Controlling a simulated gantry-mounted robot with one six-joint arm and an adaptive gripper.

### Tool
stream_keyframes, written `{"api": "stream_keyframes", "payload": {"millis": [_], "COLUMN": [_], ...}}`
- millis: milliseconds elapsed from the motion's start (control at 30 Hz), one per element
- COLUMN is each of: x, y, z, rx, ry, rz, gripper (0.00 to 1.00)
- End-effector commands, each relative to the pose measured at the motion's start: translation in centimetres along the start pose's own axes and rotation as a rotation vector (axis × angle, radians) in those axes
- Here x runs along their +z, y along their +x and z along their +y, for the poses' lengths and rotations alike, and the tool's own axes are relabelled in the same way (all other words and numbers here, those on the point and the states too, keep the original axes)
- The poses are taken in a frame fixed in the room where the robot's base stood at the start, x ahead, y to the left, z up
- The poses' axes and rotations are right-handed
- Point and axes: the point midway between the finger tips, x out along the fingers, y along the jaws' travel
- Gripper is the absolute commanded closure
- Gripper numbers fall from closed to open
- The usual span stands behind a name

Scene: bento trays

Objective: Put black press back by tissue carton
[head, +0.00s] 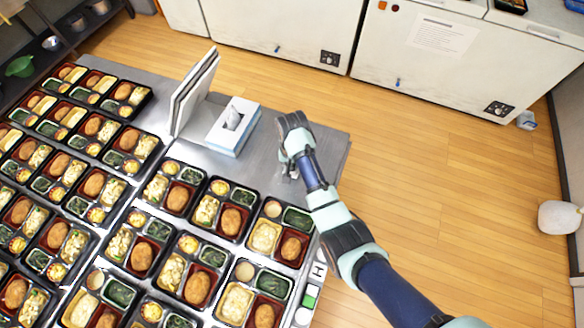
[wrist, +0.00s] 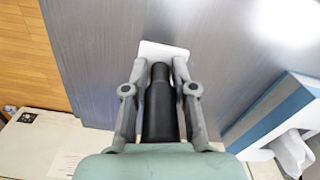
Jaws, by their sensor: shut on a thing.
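The black press (wrist: 160,108) is a dark, bottle-shaped piece between the two grey fingers of my gripper (wrist: 159,72) in the wrist view. A flat white piece (wrist: 163,51) shows at its far end; I cannot tell if it belongs to the press. My gripper (head: 291,172) is shut on the press over the right end of the steel table in the head view, where my arm hides the press. The tissue carton (head: 226,139), white and blue with a tissue sticking out, stands left of my gripper. It also shows at the right of the wrist view (wrist: 268,106).
A tall grey-white panel-like object (head: 193,95) stands left of the carton. Filled bento trays (head: 231,222) cover the table's left and front. Bare steel (head: 325,147) lies around my gripper, near the table's right edge. White chest freezers (head: 285,30) stand beyond the wooden floor.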

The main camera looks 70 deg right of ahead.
Motion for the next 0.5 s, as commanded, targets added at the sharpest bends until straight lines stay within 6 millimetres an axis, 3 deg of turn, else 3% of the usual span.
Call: {"api": "stream_keyframes", "payload": {"millis": [100,300,500], "x": [0.0,0.1,0.1], "y": [0.5,4.0,4.2], "z": [0.0,0.0,0.0], "rx": [0.001,0.001,0.0], "ry": [0.0,0.0,0.0], "rz": [-0.001,-0.002,0.0], "gripper": [1.0,1.0,1.0]}}
